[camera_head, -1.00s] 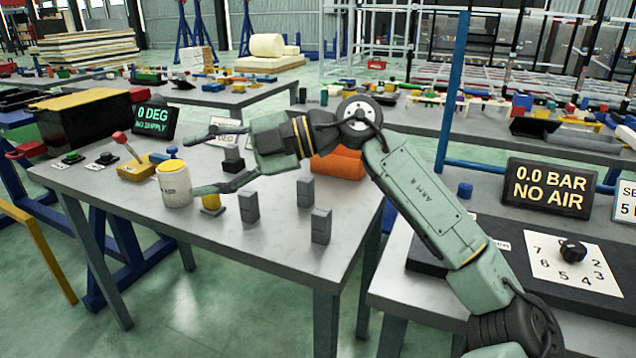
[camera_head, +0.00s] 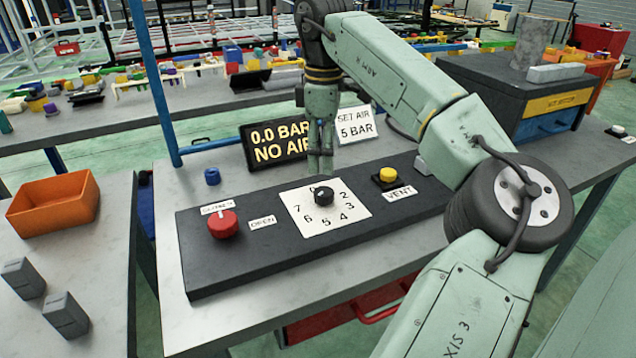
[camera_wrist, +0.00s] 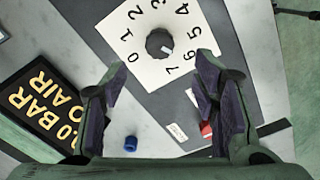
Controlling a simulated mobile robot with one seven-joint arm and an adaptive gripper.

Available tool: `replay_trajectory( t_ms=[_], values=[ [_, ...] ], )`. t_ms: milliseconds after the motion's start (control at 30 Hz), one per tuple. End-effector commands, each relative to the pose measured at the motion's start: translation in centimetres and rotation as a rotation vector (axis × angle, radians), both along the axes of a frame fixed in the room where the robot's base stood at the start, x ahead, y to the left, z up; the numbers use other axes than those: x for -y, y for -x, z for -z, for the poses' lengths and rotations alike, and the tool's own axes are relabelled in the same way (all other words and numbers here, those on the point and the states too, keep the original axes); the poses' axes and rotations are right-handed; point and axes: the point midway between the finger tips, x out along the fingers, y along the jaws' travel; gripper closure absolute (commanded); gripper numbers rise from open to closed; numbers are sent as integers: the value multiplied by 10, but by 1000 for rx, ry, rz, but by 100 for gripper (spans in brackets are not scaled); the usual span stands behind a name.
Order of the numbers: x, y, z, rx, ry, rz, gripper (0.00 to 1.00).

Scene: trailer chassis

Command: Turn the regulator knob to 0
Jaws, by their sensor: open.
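The regulator knob (camera_head: 323,195) is a small black knob on a white dial plate (camera_head: 340,220) marked with numbers, on a dark panel. In the wrist view the knob (camera_wrist: 160,43) shows a pale pointer mark on its right side, toward the 6 and 7 and away from the 0. My gripper (camera_head: 320,165) points down just behind the knob, near the 0 mark. In the wrist view my open, empty gripper (camera_wrist: 155,95) has its two fingers apart, with the knob beyond the tips. I see no contact with the knob.
A red knob (camera_head: 223,223) by OPEN and CLOSED labels sits left on the panel (camera_head: 270,265). A yellow VENT button (camera_head: 388,175) sits right. A display (camera_head: 272,145) reading 0.0 BAR NO AIR and a SET AIR 5 BAR card (camera_head: 357,125) stand behind. A blue cap (camera_head: 212,176) is nearby.

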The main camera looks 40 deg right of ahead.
Motion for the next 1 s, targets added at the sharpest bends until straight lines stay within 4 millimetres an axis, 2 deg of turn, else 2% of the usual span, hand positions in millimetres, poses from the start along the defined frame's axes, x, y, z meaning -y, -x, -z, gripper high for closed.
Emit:
replay_trajectory(
  t_ms=[300, 500, 867, 1000],
  values=[
    [0, -1, 59, 1, -5, -4, 46],
    [0, -2, 83, 1, -4, -5, 46],
    [1, -3, 91, 3, -2, -5, 46],
    [1, -3, 90, 3, -3, -5, 54]
  ],
)
